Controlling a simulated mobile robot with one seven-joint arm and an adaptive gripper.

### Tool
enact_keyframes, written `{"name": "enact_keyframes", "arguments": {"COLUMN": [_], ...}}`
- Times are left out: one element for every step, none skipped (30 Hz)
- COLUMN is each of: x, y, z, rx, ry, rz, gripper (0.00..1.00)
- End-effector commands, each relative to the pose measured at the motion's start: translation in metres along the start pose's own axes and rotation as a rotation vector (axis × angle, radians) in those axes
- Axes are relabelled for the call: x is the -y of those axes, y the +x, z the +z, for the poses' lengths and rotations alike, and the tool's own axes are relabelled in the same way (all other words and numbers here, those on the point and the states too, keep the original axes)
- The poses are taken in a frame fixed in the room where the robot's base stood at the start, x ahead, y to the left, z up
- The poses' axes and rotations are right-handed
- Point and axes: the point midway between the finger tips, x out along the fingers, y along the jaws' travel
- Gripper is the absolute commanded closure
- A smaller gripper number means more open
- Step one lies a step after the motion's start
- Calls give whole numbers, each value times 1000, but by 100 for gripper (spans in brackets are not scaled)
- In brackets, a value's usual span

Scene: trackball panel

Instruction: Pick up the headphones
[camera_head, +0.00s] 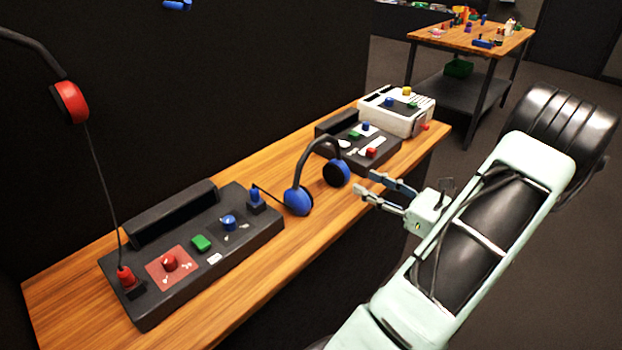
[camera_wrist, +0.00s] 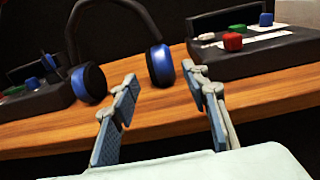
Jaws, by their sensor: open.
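The blue and black headphones (camera_head: 298,200) stand on the wooden bench between two black panels, with the black headband arched on top. A cable runs from them to a blue plug on the nearer panel. The headphones also show in the wrist view (camera_wrist: 162,66), ahead of my gripper, with both ear cups in sight. My gripper (camera_head: 364,185) is open and empty, at the bench's front edge to the right of the headphones.
The near black panel (camera_head: 188,268) carries red, green and blue controls. The far black panel (camera_head: 378,152) and a white box (camera_head: 400,118) stand behind. Red headphones (camera_head: 70,102) hang at upper left, cabled to the near panel. The wooden bench (camera_head: 245,300) is bare along its front.

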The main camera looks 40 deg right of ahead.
Motion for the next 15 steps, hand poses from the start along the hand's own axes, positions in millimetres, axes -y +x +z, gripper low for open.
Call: {"name": "enact_keyframes", "arguments": {"x": [3, 4, 5, 5, 5, 5, 5, 5, 4, 5, 5, 5, 5, 5, 6], "y": [-2, -1, 1, 3, 7, 12, 17, 22, 28, 34, 38, 44, 48, 50, 53], "z": [-1, 0, 0, 0, 0, 0, 0, 0, 0, 0, 0, 0, 0, 0, 0], "rx": [9, 13, 15, 15, 15, 14, 14, 14, 14, 13, 13, 13, 13, 12, 11], "ry": [4, 5, 6, 6, 6, 5, 5, 6, 6, 6, 5, 5, 5, 6, 6], "rz": [-14, -19, -22, -22, -21, -20, -20, -19, -17, -18, -19, -18, -18, -19, -20], "gripper": [58, 58, 58, 58, 58, 58, 58, 58, 58, 58, 58, 58, 58, 58, 58]}}
